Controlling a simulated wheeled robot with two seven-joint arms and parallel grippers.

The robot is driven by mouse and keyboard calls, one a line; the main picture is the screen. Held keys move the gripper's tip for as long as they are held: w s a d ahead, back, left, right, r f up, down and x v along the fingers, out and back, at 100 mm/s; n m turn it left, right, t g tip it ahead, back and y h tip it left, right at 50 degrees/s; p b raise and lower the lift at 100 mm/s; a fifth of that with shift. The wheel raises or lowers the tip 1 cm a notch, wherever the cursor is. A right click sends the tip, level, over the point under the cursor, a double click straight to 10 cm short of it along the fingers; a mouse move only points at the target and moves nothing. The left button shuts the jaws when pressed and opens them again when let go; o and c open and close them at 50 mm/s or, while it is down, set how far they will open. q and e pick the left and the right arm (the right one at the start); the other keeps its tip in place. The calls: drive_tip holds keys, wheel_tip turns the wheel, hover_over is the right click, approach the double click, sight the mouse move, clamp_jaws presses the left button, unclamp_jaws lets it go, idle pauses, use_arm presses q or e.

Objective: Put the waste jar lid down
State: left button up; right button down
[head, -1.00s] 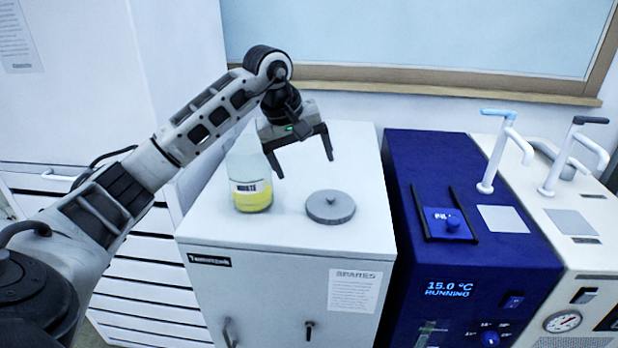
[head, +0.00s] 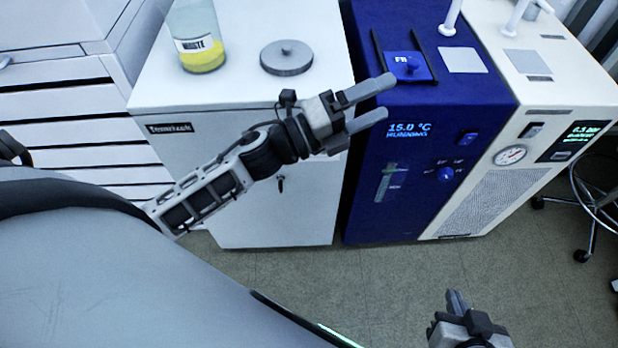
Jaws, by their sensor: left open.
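The waste jar lid (head: 286,60), a grey disc with a small knob, lies flat on the white cabinet top (head: 250,92). The waste jar (head: 197,42), with yellow liquid and a WASTE label, stands to its left, apart from it; its top is cut off by the picture edge. My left gripper (head: 386,97) is open and empty, in front of the cabinet and blue unit, below and right of the lid. My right gripper (head: 456,296) is low at the bottom edge, far from the lid; I cannot tell whether its fingers are apart.
The blue unit (head: 430,100) with a small blue lidded part (head: 408,66) between black rails stands right of the cabinet. A cream unit with a gauge (head: 510,155) stands beside it. A stool (head: 590,200) is at the far right. The floor (head: 350,285) in front is clear.

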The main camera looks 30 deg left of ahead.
use_arm(q)
drive_tip(key=s+a+f+n+g+y, duration=0.1)
drive_tip(key=s+f+n+y, duration=0.4)
drive_tip(key=f+n, duration=0.5)
drive_tip(key=s+a+f+n+g+y, duration=0.2)
drive_tip(key=s+f+n+g+y, duration=0.2)
drive_tip(key=s+f+n, duration=0.5)
wheel_tip(320, 180, down, 2)
drive_tip(key=n+y, duration=0.1)
drive_tip(key=n, duration=0.6)
drive_tip(key=shift+s+n, duration=0.3)
